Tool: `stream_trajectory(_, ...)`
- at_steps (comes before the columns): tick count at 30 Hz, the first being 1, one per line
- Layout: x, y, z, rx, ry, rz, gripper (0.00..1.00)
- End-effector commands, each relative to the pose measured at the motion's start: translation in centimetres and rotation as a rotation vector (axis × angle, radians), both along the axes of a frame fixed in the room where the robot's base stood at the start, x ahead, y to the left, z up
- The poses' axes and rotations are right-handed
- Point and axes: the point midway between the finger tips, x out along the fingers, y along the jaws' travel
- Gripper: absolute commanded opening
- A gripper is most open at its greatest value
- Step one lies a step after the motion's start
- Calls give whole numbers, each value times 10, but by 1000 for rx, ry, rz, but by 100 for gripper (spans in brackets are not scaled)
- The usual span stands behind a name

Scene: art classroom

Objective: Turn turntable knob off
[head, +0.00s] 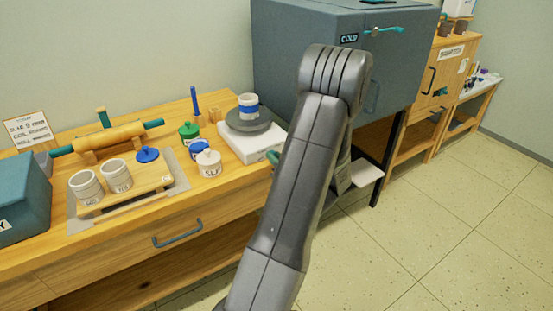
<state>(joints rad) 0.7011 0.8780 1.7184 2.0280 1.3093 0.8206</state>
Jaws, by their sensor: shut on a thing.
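The turntable (246,121) stands on the bench, a dark round disc on a white base (243,149). A white cup with a blue band (248,106) sits on the disc. A teal knob (272,157) shows at the right front of the base, close to the edge of my arm. My arm crosses the view and bends down behind its own dark link. My gripper is hidden behind that link, so its contact with the knob does not show. I cannot tell which way the knob is set.
Left of the turntable stand lidded jars (209,163), two cups on a board (154,182) and a rolling pin (110,138). A teal box (20,200) is at the far left. A large grey kiln marked COLD (290,50) stands behind my arm. The floor at right is clear.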

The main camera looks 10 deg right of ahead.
Motion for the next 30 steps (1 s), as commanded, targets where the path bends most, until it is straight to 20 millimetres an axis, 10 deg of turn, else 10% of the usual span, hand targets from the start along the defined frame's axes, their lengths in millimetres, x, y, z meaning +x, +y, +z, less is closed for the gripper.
stream_trajectory(30,0,1,-4,-689,-252,0,0)
